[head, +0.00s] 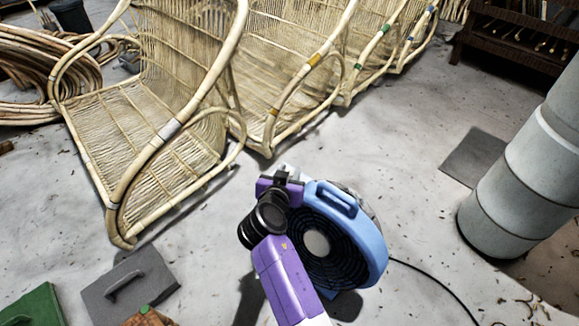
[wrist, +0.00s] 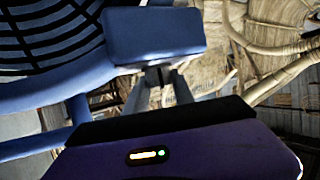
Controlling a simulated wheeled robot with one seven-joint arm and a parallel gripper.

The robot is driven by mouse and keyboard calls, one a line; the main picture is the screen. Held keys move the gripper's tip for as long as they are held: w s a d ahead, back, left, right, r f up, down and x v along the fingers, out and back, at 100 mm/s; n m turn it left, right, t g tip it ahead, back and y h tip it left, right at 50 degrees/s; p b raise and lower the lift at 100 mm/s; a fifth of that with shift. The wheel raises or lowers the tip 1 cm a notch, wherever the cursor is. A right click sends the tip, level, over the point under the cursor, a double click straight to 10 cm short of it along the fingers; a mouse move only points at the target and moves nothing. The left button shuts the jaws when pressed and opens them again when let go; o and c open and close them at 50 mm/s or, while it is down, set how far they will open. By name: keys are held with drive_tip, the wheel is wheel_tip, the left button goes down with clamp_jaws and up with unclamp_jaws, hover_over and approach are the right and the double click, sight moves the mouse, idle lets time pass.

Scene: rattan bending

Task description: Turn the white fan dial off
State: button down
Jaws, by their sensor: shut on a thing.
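The blue fan (head: 375,245) with a black round grille stands on the floor at the lower middle of the head view. In the wrist view its grille (wrist: 45,35) fills the upper left, and its blue box (wrist: 152,36) is at the top middle. My gripper (wrist: 160,84) has its two grey fingers close together at the lower edge of this box, shut on a small part there. The white dial is hidden or too dark to make out, so its setting does not show. In the head view my purple wrist covers the fan's left side.
Rattan chairs (head: 150,125) line the back and left. A grey pillar (head: 530,170) stands at the right. A grey case (head: 130,285) lies at lower left. A black cord (head: 430,275) runs from the fan across bare floor.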

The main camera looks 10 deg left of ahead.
drive_tip(key=shift+d+r+n+y+p, duration=0.15)
drive_tip(key=shift+n+y+p, duration=0.6)
drive_tip(key=shift+p, duration=0.4)
drive_tip(key=shift+d+r+n+y+p, duration=0.1)
drive_tip(key=shift+n+y+p, duration=0.65)
drive_tip(key=shift+p, duration=0.4)
drive_tip(key=shift+a+f+n+y+p, duration=0.15)
drive_tip(key=shift+n+y+p, duration=0.25)
drive_tip(key=shift+y+p, duration=0.35)
drive_tip(key=shift+f, duration=0.1)
drive_tip(key=c, duration=1.1)
unclamp_jaws()
drive_tip(key=shift+o, duration=0.2)
drive_tip(key=p+v, duration=0.3)
drive_tip(key=v, duration=0.3)
drive_tip(key=shift+r, duration=0.2)
drive_tip(key=shift+v, duration=0.8)
